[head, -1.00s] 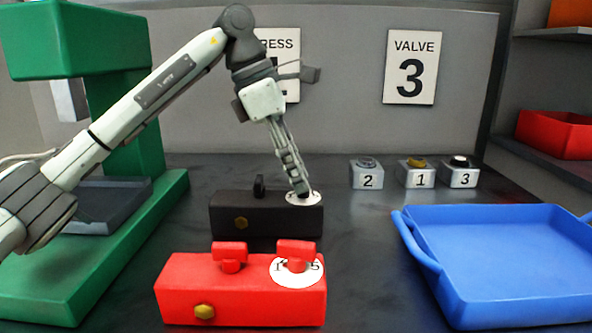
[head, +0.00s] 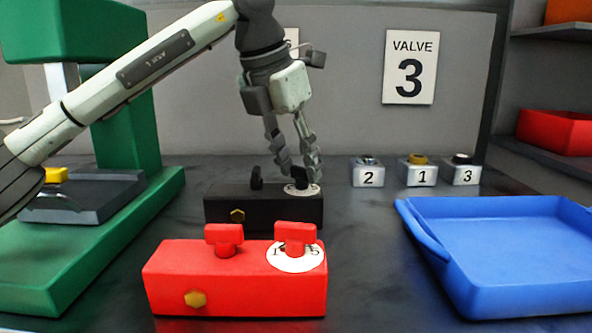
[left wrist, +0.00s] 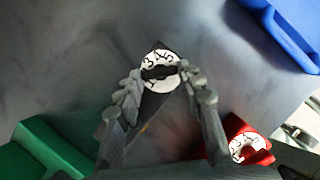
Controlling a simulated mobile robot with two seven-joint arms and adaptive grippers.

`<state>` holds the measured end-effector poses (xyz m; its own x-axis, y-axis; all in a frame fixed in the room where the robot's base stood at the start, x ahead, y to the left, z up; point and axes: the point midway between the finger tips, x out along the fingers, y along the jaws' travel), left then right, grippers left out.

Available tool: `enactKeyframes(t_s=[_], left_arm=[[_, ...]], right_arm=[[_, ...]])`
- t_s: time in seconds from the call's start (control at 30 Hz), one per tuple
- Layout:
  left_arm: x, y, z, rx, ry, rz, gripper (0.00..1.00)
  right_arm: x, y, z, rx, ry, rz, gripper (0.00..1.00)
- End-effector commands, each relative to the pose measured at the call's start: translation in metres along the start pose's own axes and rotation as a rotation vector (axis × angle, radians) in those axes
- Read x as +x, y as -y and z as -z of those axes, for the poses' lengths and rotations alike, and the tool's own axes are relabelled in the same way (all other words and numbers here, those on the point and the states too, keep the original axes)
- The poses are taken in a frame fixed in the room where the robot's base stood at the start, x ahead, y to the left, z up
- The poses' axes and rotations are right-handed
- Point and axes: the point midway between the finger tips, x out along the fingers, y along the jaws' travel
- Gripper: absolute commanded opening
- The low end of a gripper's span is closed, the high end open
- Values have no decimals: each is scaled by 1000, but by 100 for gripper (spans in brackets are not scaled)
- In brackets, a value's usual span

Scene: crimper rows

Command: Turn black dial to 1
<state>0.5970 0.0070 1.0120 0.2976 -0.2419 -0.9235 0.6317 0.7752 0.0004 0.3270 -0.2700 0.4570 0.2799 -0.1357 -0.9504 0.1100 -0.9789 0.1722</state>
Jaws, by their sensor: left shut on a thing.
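The black block (head: 222,205) stands behind the red block, with a small black knob (head: 257,178) on its left. The black dial (head: 300,176) sits on a white numbered disc at its right end. My left gripper (head: 298,168) points down at this dial and is shut on it, one finger on each side. In the left wrist view the dial (left wrist: 158,72) is a dark bar across the white disc, between the fingertips. The digits 3, 4 and 5 show; where the dial points I cannot tell. My right gripper is not in view.
The red block (head: 235,280) with two red knobs is in front. A green press (head: 130,125) stands left, a blue tray (head: 430,245) right. Small blocks marked 2 (head: 367,175), 1 (head: 418,173) and 3 (head: 462,173) stand behind. A "VALVE 3" sign (head: 410,67) hangs at the back.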

Motion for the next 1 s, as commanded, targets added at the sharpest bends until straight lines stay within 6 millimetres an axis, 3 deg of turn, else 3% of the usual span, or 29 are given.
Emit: enactKeyframes(t_s=[0.5, 1.0], left_arm=[[1, 5, -1, -378, 1, -158, 8], [0, 6, -2, -500, 0, -205, 8]], right_arm=[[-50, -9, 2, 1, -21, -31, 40], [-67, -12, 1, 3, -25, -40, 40]])
